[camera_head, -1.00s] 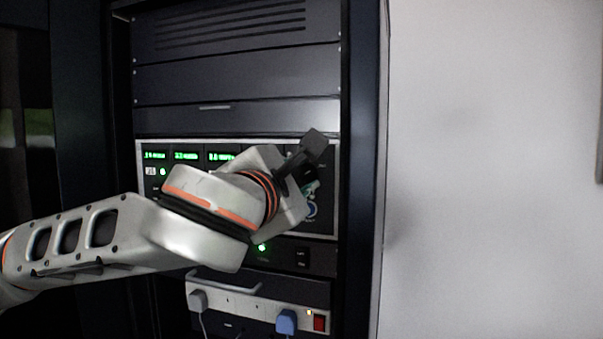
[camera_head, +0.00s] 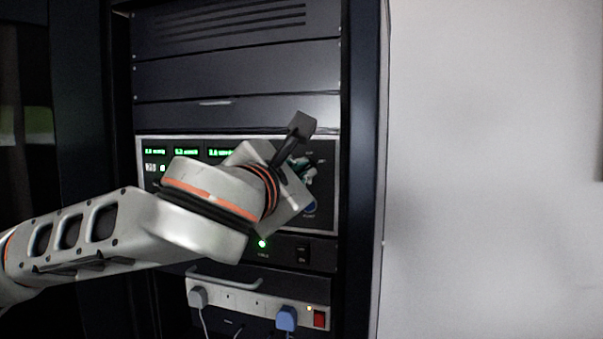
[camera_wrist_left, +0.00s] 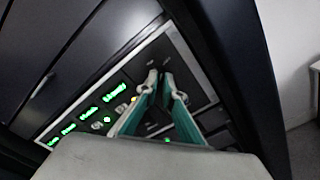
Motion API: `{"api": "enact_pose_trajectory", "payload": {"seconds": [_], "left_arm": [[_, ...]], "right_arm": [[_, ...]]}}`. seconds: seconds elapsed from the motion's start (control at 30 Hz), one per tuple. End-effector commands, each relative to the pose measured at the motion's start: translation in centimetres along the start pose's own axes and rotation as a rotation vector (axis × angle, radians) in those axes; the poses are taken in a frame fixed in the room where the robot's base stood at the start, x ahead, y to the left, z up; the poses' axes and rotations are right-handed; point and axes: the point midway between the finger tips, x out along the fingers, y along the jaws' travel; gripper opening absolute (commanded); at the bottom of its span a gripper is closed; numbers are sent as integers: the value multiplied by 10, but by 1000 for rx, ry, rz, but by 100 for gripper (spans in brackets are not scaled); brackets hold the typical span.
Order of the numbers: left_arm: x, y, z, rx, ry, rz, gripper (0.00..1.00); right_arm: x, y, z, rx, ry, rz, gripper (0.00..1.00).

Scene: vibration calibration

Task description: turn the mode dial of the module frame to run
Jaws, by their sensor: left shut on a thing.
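The module frame (camera_head: 325,226) is a dark panel with a light border in the rack, with green displays at its upper left. My left gripper (camera_head: 312,163) is at the right part of this panel, partly behind my own wrist. In the left wrist view its two teal fingers with pale tips (camera_wrist_left: 165,78) are close together against the panel. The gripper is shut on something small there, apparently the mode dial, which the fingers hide. I cannot read the dial's pointer or setting. A round blue part (camera_head: 311,208) shows below the fingers. My right gripper is not in view.
Below the frame is a unit with a lit green lamp (camera_head: 262,243) and a black switch (camera_head: 303,255). Lower still is a power strip (camera_head: 258,304) with plugs and a red switch (camera_head: 319,319). A bare pale wall (camera_head: 490,150) is to the right.

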Motion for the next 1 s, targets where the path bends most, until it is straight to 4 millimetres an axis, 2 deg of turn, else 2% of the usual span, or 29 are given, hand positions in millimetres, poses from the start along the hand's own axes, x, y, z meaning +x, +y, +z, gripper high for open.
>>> {"api": "enact_pose_trajectory", "payload": {"seconds": [0.6,1.0], "left_arm": [[0,0,0,-565,0,-1,0],[0,0,0,-808,-1,0,0]], "right_arm": [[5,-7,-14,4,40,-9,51],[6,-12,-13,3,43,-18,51]]}}
